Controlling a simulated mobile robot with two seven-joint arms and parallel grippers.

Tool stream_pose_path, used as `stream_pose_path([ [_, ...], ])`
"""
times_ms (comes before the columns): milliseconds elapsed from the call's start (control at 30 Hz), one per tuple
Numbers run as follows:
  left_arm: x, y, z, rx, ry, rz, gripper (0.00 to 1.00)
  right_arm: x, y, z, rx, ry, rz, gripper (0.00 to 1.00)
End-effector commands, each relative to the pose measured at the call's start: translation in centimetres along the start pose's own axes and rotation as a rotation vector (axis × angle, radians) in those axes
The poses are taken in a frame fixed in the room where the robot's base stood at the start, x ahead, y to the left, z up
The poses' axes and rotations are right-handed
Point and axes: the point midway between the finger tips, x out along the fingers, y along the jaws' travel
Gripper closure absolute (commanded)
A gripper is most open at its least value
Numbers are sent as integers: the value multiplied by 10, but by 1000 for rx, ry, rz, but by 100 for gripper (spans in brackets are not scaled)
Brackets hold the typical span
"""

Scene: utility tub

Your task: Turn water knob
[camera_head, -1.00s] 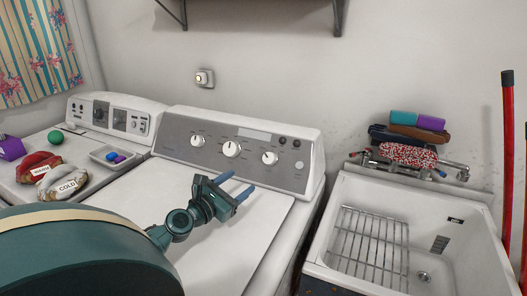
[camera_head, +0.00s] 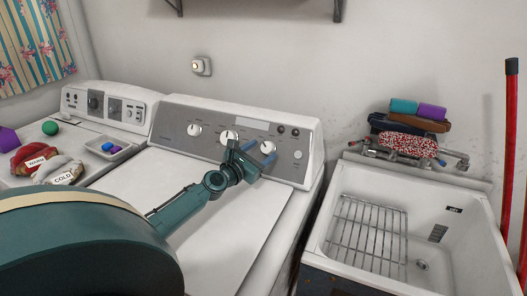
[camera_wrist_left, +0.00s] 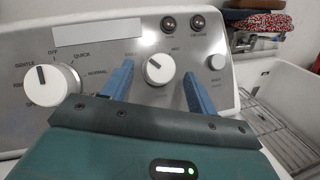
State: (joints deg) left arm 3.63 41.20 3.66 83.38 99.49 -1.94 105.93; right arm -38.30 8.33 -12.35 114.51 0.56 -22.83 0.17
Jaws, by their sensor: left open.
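The washer's grey control panel (camera_head: 175,122) carries three round white knobs with dark pointers. The left knob (camera_head: 194,130) and larger middle knob (camera_head: 229,136) are clear of my gripper. The right knob (camera_wrist_left: 158,68) shows in the left wrist view between my finger tips, its pointer tilted toward the upper left; the label above it is too small to read surely. My left gripper (camera_head: 262,151) is open and empty, in front of the right knob in the head view. I cannot tell whether the fingers touch it. My right gripper is out of view.
A small round button (camera_wrist_left: 216,61) is right of the knob. A white utility tub (camera_head: 478,250) with a wire rack (camera_head: 368,238) stands to the right. A second machine with cloth bundles (camera_head: 35,155) is left.

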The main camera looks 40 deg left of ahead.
Motion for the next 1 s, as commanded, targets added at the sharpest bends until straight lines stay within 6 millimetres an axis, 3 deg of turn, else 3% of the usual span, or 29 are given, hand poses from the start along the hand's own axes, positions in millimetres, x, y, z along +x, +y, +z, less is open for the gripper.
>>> stream_pose_path([
  [200, 16, 0, 0, -1, -1, 1, 42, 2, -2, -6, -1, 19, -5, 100],
  [533, 18, 0, 0, -1, 1, 0, 42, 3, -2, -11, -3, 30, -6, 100],
  [1000, 18, 0, 0, -1, 0, 0, 80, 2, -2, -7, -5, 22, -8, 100],
])
